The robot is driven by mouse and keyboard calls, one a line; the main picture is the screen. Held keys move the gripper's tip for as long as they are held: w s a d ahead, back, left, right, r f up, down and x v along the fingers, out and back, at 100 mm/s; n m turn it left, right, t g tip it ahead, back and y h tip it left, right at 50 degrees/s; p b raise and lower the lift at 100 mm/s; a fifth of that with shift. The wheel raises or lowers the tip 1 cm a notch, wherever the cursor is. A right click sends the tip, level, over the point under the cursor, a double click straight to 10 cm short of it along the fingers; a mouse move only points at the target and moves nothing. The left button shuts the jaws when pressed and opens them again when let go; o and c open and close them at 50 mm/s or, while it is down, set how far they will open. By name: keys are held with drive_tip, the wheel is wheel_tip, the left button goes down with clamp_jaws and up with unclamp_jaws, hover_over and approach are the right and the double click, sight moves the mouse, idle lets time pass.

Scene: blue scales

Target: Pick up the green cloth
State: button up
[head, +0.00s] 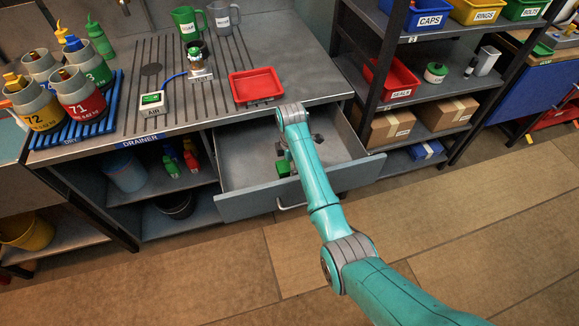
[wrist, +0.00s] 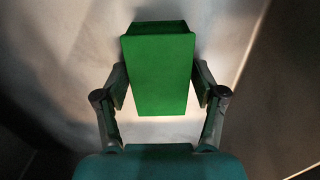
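The green cloth (wrist: 161,75) shows in the wrist view as a green block-like shape in the middle, between the two fingers of my gripper (wrist: 161,84). The fingers stand one on each side, close to its side edges. I cannot tell whether they touch it or only flank it. In the head view, a green patch of the cloth (head: 284,168) shows inside the open grey drawer. There my gripper (head: 290,150) reaches down into the drawer and is partly hidden behind my arm.
The drawer front (head: 245,204) stands pulled out below the counter. A red tray (head: 255,85) sits on the counter above it. A shelf unit with cardboard boxes (head: 390,128) stands to the right. The floor (head: 200,262) in front is clear.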

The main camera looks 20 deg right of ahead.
drive_tip(key=c, duration=0.6)
